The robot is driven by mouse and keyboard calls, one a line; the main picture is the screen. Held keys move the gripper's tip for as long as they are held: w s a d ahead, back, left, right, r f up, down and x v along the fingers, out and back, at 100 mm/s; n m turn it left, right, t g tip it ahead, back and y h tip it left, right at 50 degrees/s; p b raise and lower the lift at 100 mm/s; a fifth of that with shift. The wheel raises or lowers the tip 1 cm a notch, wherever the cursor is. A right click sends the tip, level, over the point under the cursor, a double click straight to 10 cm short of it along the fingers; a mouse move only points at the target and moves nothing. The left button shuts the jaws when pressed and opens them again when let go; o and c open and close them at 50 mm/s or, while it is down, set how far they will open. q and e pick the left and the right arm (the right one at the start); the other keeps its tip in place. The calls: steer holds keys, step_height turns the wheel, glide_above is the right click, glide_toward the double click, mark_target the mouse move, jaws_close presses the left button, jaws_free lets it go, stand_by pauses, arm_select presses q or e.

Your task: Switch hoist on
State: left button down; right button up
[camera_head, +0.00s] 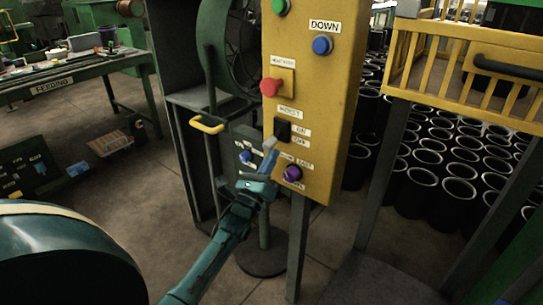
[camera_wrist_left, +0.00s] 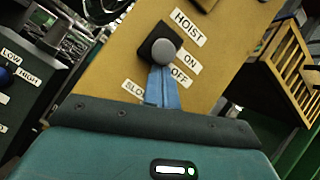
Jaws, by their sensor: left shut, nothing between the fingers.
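The yellow control panel (camera_head: 335,110) stands upright in the middle of the head view. Its hoist switch (camera_head: 283,129) is a black square base under a HOIST label, with ON and OFF labels to its right. In the left wrist view the hoist switch (camera_wrist_left: 163,48) shows a rounded grey knob on the black base. My left gripper (camera_head: 270,146) is shut and empty, its blue fingertips at the lower edge of the switch. In the wrist view the fingertips (camera_wrist_left: 162,72) overlap the knob's lower side; I cannot tell whether they touch it. My right gripper is out of view.
On the panel are a red button (camera_head: 270,87) above the switch, a purple knob (camera_head: 292,173) below it and a blue DOWN button (camera_head: 322,45). A yellow handle (camera_head: 206,125) juts out left. Black sleeves (camera_head: 455,165) stand behind right.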

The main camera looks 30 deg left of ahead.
arm_select(q)
steer(key=shift+s+r+p, duration=0.1)
steer(key=shift+r+p, duration=0.1)
steer(key=shift+p, duration=0.3)
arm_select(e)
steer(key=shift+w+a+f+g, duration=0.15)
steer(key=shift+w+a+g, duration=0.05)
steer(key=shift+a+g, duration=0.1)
arm_select(q)
steer(key=shift+r+g+p, duration=0.15)
steer(key=shift+g+p, duration=0.15)
steer(key=shift+p, duration=0.15)
